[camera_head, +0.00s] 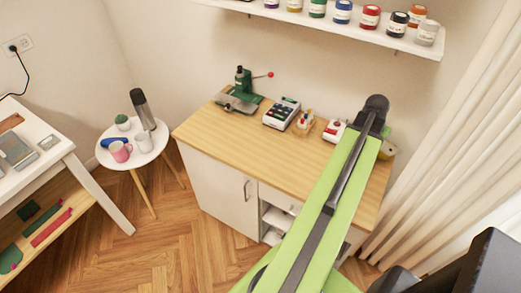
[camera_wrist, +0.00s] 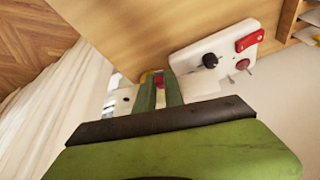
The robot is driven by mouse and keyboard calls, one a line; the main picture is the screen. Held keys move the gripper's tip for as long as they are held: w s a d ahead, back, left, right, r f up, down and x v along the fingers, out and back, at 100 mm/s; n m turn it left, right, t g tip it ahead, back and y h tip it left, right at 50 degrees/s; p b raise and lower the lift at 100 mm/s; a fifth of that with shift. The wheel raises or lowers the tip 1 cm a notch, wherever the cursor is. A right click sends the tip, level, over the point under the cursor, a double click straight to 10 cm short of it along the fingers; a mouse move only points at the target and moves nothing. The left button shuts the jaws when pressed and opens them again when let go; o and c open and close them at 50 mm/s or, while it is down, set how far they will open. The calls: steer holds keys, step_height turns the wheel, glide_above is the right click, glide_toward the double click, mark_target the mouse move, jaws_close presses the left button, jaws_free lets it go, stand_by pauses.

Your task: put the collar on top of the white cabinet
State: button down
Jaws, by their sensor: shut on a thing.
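The white cabinet (camera_head: 222,193) stands against the back wall, with a light wooden top. The top also shows in the wrist view (camera_wrist: 130,32). My arm reaches across the cabinet's right part. In the head view, the arm hides my gripper. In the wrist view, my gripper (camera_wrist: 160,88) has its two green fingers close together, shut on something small. Little of the held thing shows, and I cannot make out its shape. A yellow and red patch (camera_wrist: 157,77) shows by the fingertips. I cannot tell if it is the collar or something behind.
On the cabinet top are a green press (camera_head: 241,92), a boxed set (camera_head: 282,112), a small rack (camera_head: 305,122) and a white device (camera_head: 334,131). The top's left front is bare. A wall shelf (camera_head: 345,32) of jars hangs above. Curtains (camera_head: 450,160) hang right.

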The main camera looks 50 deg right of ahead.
steer(key=a+n+t, duration=0.2)
steer(key=n, duration=0.3)
steer(key=n+g+y+b, duration=0.3)
steer(key=n+y+b, duration=0.5)
steer(key=n, duration=2.6)
glide_above(262, 146)
steer(key=d+p, duration=0.1)
steer(key=shift+y, duration=0.3)
steer(key=f, duration=0.6)
steer(key=shift+d+f, duration=0.2)
steer(key=shift+f, duration=0.15)
steer(key=shift+w+a, duration=0.1)
steer(key=shift+w, duration=0.05)
step_height(262, 146, down, 4)
steer(key=b, duration=0.4)
steer(key=shift+f, duration=0.2)
steer(key=shift+r, duration=0.25)
steer(key=shift+f, duration=0.2)
steer(key=c, duration=1.4)
jaws_free()
steer(key=shift+r, duration=0.1)
steer(key=shift+c, duration=0.2)
